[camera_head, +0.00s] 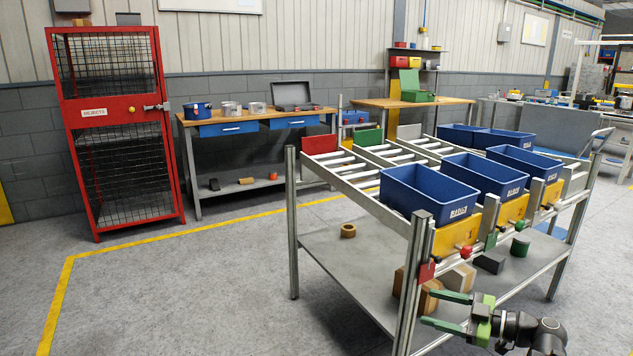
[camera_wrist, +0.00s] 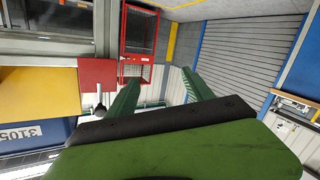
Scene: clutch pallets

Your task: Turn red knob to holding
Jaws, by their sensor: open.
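I cannot tell whether that is the knob. My gripper (camera_head: 428,307) has green fingers, is open and empty, and is below and left of the red knob, apart from it. The fingers show in the wrist view (camera_wrist: 160,78).
More yellow plates with small knobs (camera_head: 503,228) run along the rack to the right, with a green tag between. Blocks and a green cylinder (camera_head: 520,246) lie on the lower shelf (camera_head: 340,265). A red mesh cage (camera_head: 108,110) stands back left. Floor left of the rack is clear.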

